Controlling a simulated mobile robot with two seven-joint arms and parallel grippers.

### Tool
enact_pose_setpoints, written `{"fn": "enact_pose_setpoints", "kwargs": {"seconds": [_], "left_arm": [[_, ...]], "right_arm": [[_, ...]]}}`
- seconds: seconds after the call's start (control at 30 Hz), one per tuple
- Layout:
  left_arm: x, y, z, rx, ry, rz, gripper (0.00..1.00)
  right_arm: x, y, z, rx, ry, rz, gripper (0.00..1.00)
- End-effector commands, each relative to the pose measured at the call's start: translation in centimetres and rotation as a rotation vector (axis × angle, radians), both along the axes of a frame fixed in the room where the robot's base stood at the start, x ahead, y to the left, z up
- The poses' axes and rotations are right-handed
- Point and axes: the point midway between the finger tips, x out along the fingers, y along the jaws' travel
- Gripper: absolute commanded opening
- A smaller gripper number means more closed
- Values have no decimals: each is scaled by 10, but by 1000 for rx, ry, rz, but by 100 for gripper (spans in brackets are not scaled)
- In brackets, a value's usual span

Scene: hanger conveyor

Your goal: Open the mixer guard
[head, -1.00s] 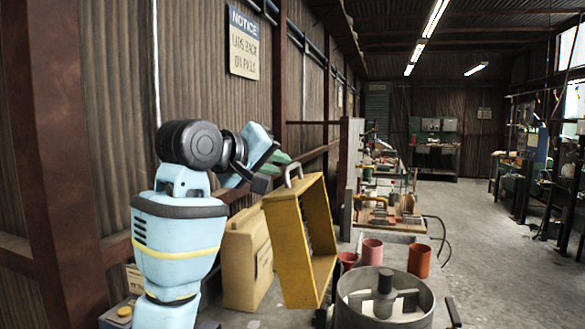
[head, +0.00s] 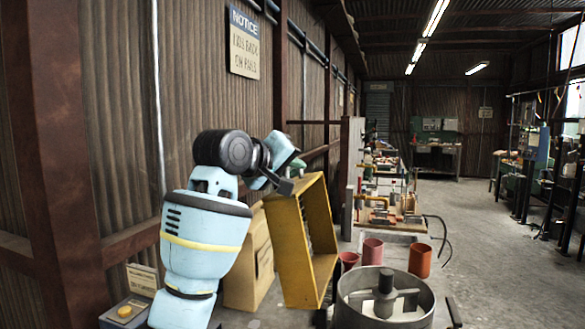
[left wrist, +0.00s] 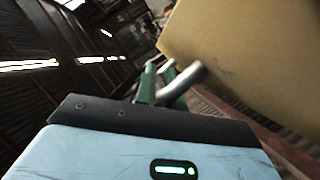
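The mixer guard (head: 278,262), a yellow box-like frame, stands tilted up on edge at the left of the round grey mixer bowl (head: 424,311). The bowl is uncovered and its hub (head: 385,285) shows. In the left wrist view the guard's yellow panel (left wrist: 245,48) carries a grey metal handle (left wrist: 182,84). My left gripper (left wrist: 156,78) has its green fingers at this handle. In the head view the left gripper (head: 298,169) is at the guard's top edge and the handle is hidden. I cannot tell whether the fingers are closed on it. My right gripper is not in view.
Red and orange cups (head: 373,251) stand behind the bowl. A tan box (head: 246,275) is behind the guard, and a control box with a yellow button (head: 124,311) is at lower left. A corrugated wall runs along the left.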

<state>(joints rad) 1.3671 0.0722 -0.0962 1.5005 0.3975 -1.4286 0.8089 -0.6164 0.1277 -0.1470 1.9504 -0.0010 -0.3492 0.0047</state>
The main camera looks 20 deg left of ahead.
Motion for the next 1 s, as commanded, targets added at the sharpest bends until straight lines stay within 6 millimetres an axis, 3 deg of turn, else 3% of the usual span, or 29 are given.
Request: {"fn": "enact_pose_setpoints", "kwargs": {"seconds": [0.27, 0.37, 0.6, 0.7, 1.0], "left_arm": [[0, -2, 1, 5, 0, -1, 0], [-1, -14, 5, 51, -2, -3, 0], [-3, -71, 15, 270, -7, -4, 0], [-3, -86, 15, 332, -10, -3, 0], [-3, -94, 15, 368, -12, -1, 0]], "right_arm": [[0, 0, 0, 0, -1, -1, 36], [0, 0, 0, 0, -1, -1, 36], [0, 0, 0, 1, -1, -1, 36], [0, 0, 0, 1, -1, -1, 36], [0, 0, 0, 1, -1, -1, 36]]}}
